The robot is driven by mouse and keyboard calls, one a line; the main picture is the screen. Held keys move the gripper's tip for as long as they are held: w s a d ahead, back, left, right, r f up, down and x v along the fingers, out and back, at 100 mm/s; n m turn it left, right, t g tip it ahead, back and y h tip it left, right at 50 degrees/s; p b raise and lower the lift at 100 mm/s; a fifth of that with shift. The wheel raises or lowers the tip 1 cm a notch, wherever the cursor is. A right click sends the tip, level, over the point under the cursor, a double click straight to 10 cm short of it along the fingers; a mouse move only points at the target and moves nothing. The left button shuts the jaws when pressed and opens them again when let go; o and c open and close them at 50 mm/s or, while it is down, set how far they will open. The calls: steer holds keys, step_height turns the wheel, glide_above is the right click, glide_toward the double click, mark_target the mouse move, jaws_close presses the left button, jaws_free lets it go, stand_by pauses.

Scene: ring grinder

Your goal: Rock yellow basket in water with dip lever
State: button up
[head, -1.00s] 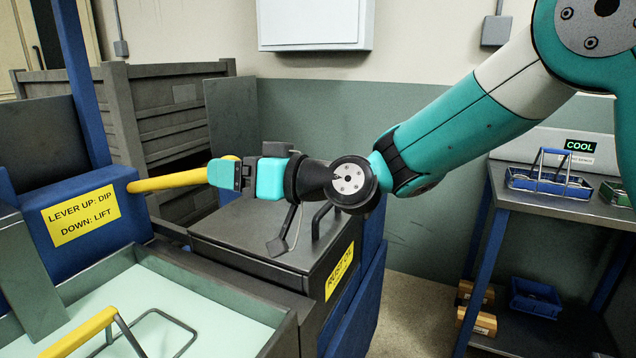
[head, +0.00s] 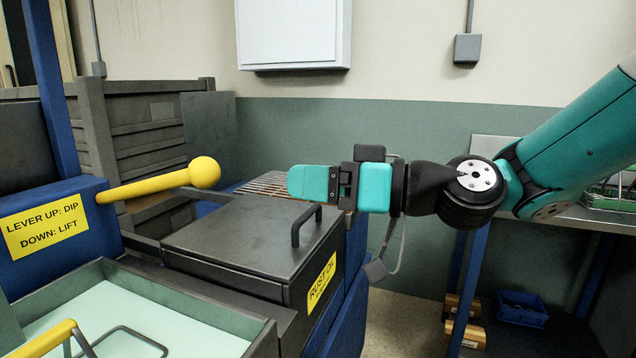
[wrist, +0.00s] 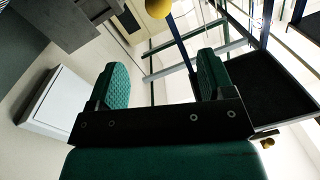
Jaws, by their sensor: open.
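The yellow dip lever (head: 150,186) with a ball knob (head: 204,173) sticks out to the right from the blue housing, tilted slightly up. A label (head: 44,226) on the housing reads "LEVER UP: DIP, DOWN: LIFT". The knob also shows at the top of the wrist view (wrist: 158,8). My gripper (head: 312,183) is to the right of the knob, apart from it, above the dark lidded box. In the wrist view its green fingers (wrist: 160,82) are apart with nothing between them. The yellow basket handle (head: 42,340) shows at the lower left over the tank; the basket's body is mostly out of frame.
The tank (head: 210,308) holds pale green liquid. The dark lidded box (head: 235,240) with a raised handle stands between tank and gripper, labelled "RUST". A grey work table (head: 575,215) is at the right, with a blue bin (head: 522,308) below. Open space lies before the wall.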

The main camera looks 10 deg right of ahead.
mark_target(218, 174)
steer(key=p+x, duration=1.6)
steer(key=p, duration=0.4)
steer(key=shift+w+a, duration=0.15)
steer(key=shift+w, duration=0.05)
steer(key=shift+w+a+f, duration=0.1)
steer(key=shift+w+a, duration=0.15)
steer(key=shift+a, duration=0.15)
